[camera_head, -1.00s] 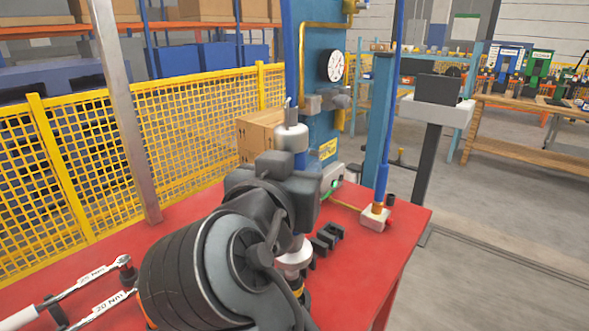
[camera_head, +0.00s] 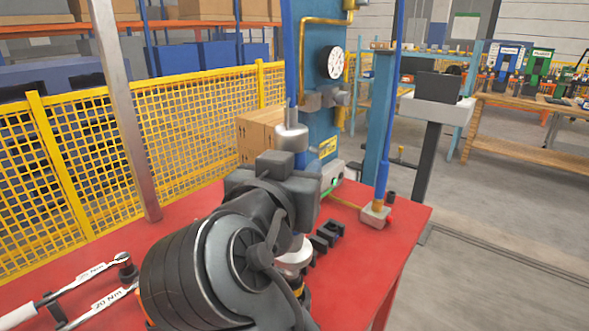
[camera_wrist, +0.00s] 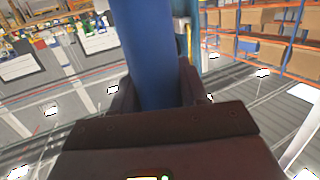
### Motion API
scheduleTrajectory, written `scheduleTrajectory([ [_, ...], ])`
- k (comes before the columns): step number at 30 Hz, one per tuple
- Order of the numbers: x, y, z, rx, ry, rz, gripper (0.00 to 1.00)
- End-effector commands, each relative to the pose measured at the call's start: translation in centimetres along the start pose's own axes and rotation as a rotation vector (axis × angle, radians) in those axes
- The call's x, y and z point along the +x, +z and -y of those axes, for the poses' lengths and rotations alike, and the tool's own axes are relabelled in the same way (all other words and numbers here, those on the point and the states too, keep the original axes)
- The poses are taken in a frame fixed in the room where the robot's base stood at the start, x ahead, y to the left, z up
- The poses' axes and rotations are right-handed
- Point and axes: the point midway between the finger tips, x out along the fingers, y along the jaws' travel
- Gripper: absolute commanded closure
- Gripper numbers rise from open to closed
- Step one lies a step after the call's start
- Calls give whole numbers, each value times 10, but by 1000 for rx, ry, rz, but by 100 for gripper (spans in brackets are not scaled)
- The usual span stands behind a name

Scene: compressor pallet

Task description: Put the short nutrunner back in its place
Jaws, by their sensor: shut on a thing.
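My gripper (camera_head: 290,190) is in the middle of the head view, above the red bench. It is shut on a blue cylinder, the short nutrunner (camera_wrist: 150,50), which stands up between the dark jaws in the wrist view. In the head view my wrist and gripper hide most of the tool. A silver cylinder with a thin pin (camera_head: 292,138) shows just above the gripper, and a pale ring shows below it; I cannot tell for sure whether both belong to the tool. A black slotted block (camera_head: 325,238) sits on the bench right of the gripper.
A tall blue rod (camera_head: 382,130) stands in a pale base (camera_head: 375,217) at the bench's right side. Two torque wrenches (camera_head: 95,290) lie at the left. A blue panel with a gauge (camera_head: 335,63) and a cardboard box (camera_head: 258,135) stand behind. The bench's right front (camera_head: 370,270) is clear.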

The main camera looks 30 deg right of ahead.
Motion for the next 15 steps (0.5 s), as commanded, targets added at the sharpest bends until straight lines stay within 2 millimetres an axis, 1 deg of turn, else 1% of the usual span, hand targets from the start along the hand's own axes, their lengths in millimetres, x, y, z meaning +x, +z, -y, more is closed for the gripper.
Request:
scheduleTrajectory([
  [15,1,8,0,1,0,-2,100],
])
